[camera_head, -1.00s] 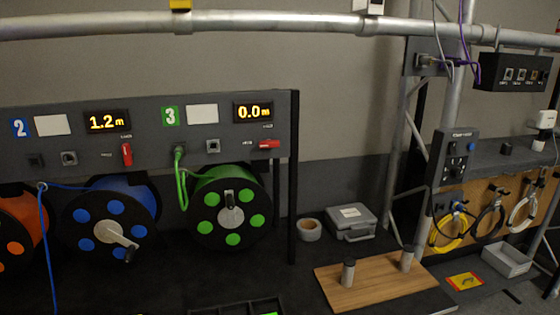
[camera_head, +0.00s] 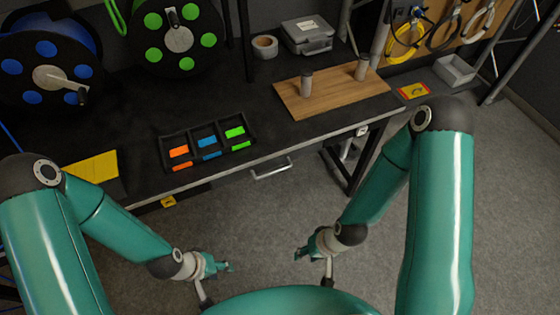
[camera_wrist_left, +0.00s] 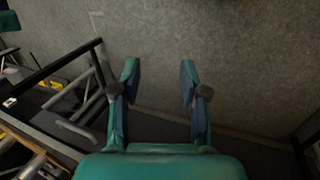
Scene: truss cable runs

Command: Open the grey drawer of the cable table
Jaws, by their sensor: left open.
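The cable table (camera_head: 130,165) has a dark top with a light front edge. A silvery bar handle (camera_head: 272,170) sits just below that edge, right of the middle of the head view. The drawer front behind it is in dark shadow and hard to make out. My left gripper (camera_head: 226,267) is in front of the table, lower in the picture than the handle and apart from it. In the left wrist view my left gripper (camera_wrist_left: 158,82) is open, with nothing between its fingers. My right gripper (camera_head: 299,253) is also in front of the table, apart from the handle; its jaw opening is unclear.
A three-part tray (camera_head: 207,142) with orange, blue and green pieces stands near the front edge. A wooden board (camera_head: 330,92) with two posts lies to its right. Cable reels (camera_head: 178,38) stand behind. Grey floor (camera_head: 310,190) is open in front of the table.

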